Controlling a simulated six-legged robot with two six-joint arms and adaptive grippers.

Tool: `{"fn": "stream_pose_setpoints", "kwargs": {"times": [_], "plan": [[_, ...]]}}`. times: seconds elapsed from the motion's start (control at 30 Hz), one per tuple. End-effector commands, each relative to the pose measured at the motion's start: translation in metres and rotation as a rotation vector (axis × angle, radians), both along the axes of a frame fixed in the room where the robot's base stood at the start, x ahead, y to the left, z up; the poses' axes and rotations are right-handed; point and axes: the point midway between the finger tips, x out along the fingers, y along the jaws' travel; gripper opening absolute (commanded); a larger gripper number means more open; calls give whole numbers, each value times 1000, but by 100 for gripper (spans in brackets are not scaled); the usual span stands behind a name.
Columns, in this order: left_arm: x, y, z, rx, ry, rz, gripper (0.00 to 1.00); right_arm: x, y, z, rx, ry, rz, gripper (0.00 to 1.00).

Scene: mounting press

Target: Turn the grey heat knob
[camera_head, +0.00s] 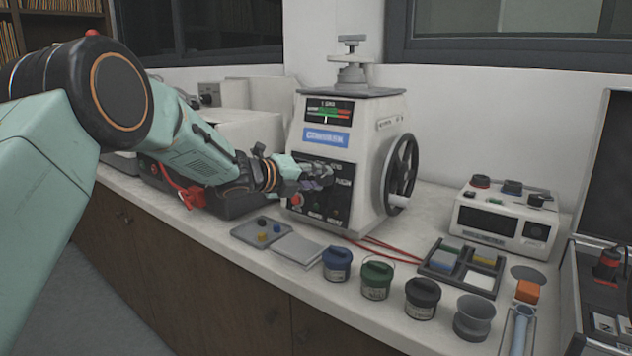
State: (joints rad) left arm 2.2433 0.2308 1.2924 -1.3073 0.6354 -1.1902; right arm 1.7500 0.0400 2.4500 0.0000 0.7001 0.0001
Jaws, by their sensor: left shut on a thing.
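The mounting press (368,118) stands on the white counter, with a dark control panel on its front. My left gripper (326,180) reaches in from the left to the upper part of this panel. Its fingers are closed at the panel, shut on the grey heat knob, which they largely hide. How far the knob is turned cannot be seen. A red button (296,199) sits on the panel just below and left of the fingers. My right gripper is not in view.
A black handwheel (401,173) is on the press's right side. Blue (337,265), green (377,281) and black (422,299) lidded pots stand in front. A grey tray (262,233) lies below my left arm. A white instrument (506,221) stands at right. Red cables cross the counter.

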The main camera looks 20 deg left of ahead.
Motion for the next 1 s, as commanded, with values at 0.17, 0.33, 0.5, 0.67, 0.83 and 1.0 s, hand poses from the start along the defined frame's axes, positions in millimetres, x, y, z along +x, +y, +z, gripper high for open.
{"fn": "stream_pose_setpoints", "kwargs": {"times": [0.17,0.33,0.5,0.67,0.83,1.0], "plan": [[1,0,1,158,-61,-28,2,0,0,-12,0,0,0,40],[1,-1,2,306,-117,-58,2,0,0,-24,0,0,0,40],[0,-2,2,448,-169,-85,2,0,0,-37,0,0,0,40],[0,-2,3,567,-212,-107,2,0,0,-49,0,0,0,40],[0,-3,3,667,-247,-127,2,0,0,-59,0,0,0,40],[0,-3,4,735,-273,-139,2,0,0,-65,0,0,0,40]]}}
